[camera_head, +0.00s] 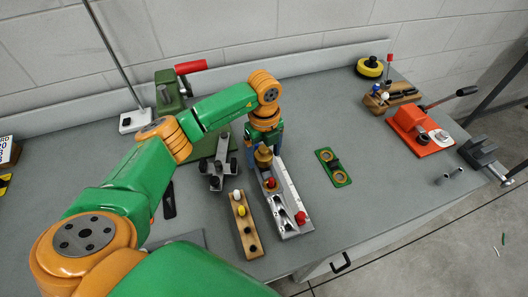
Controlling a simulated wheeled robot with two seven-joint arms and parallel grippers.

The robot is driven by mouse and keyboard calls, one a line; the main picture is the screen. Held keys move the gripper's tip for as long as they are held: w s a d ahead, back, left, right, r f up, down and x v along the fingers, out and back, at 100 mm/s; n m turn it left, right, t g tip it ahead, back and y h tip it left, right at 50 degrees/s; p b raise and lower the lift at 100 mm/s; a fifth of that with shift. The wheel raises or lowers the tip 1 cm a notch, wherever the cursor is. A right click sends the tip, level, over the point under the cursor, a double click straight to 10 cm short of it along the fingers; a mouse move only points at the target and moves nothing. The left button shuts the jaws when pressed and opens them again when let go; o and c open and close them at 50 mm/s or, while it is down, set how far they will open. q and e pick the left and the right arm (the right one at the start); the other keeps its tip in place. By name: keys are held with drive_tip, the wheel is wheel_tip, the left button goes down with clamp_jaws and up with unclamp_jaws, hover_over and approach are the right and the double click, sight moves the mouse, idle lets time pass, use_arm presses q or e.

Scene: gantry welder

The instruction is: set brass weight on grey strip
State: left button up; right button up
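A small brass weight (263,157) shows at the far end of a long grey strip (293,226), just below my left gripper (264,147). The gripper points down with its fingers around or just behind the weight. The wrist and the small size hide whether the fingers press on it, and I cannot tell if the weight touches the strip. The strip carries a red knob (301,218), another red knob farther up and several dark pieces. My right gripper is out of view.
A wooden block with coloured pegs (246,228) lies left of the strip. A green plate with two rings (333,167) lies right of it. A green press with a red handle (169,97) stands behind. An orange tool (419,129) is at the right. Bench between plate and orange tool is clear.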

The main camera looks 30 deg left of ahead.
sight(265, 148)
use_arm(q)
drive_tip(key=shift+r, duration=0.25)
drive_tip(key=shift+w+r, duration=0.1)
drive_tip(key=shift+r, duration=0.25)
wheel_tip(265, 148, up, 6)
drive_tip(key=shift+r+b, duration=0.1)
drive_tip(key=shift+b, duration=0.95)
wheel_tip(265, 148, up, 5)
drive_tip(key=shift+p, duration=0.5)
